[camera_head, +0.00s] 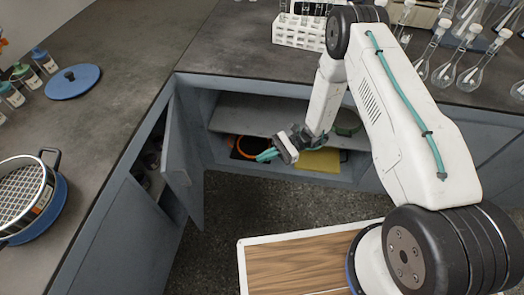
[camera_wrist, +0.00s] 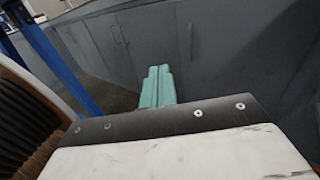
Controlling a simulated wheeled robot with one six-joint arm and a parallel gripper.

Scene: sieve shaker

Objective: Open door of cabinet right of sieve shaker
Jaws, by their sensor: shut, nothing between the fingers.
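A round wire-mesh sieve on a blue base (camera_head: 28,200), apparently the sieve shaker, stands on the left counter. To its right, a grey cabinet door (camera_head: 183,160) stands open at an angle near the counter corner, with a dark gap (camera_head: 152,160) beside it. The back cabinet (camera_head: 275,112) has an open front showing its shelf. My gripper (camera_head: 267,155) is in front of that opening, its teal fingers shut and empty. In the wrist view the fingers (camera_wrist: 158,86) lie together, with grey cabinet fronts (camera_wrist: 235,50) and slim handles beyond; they appear apart from the handles.
An orange ring (camera_head: 252,147), a yellow item (camera_head: 318,161) and a green item (camera_head: 348,128) are in the back cabinet. Glass flasks (camera_head: 445,72) and a white rack (camera_head: 298,32) stand on the back counter. Dark floor (camera_head: 235,205) is clear between the left door and my wooden-topped base.

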